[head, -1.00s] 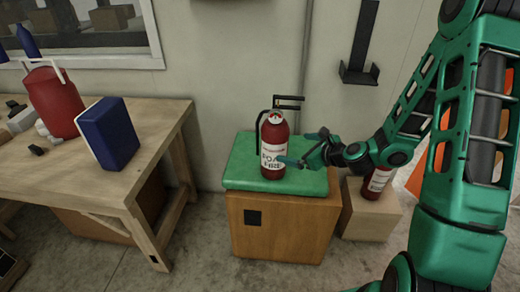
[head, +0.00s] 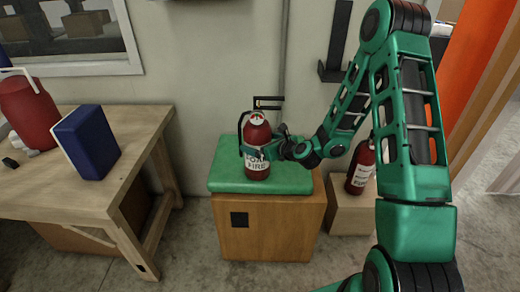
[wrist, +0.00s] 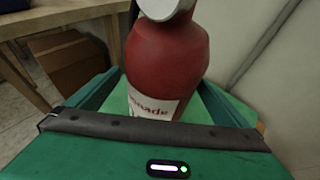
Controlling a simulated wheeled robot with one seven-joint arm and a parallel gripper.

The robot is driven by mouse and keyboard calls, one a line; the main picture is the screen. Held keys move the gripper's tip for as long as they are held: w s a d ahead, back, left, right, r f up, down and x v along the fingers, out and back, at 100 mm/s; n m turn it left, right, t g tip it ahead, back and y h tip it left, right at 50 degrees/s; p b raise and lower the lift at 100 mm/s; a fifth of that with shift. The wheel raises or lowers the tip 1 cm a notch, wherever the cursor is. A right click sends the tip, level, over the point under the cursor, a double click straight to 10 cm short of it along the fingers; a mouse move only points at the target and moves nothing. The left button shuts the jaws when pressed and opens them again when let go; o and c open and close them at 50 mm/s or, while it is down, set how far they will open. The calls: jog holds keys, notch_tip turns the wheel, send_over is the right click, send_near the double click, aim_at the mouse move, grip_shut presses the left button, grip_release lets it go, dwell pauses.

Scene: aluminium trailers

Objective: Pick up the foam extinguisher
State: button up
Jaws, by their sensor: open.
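The foam extinguisher (head: 257,135) is red with a white label reading FOAM FIRE in the head view and a black handle and hose. It stands upright on the green cushion (head: 225,180) of a wooden box. My gripper (head: 263,148) is open and level with its body, reaching in from the right. In the wrist view the red body (wrist: 165,60) stands between my two green fingers, one on each side. I cannot tell whether either finger touches it. Its base is hidden behind the gripper's palm in the wrist view.
A second red extinguisher (head: 360,168) stands on a lower box (head: 348,215) to the right, behind my arm. A wooden table (head: 130,170) at left carries a blue box (head: 87,142) and a red jug (head: 30,110). The wall is close behind the cushion.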

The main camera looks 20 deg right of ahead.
jog(key=shift+x, duration=1.25)
jog(key=c, duration=1.7)
jog(key=shift+w+r, duration=0.15)
jog(key=shift+r, duration=0.05)
jog(key=c, duration=0.3)
jog(key=shift+r, duration=0.1)
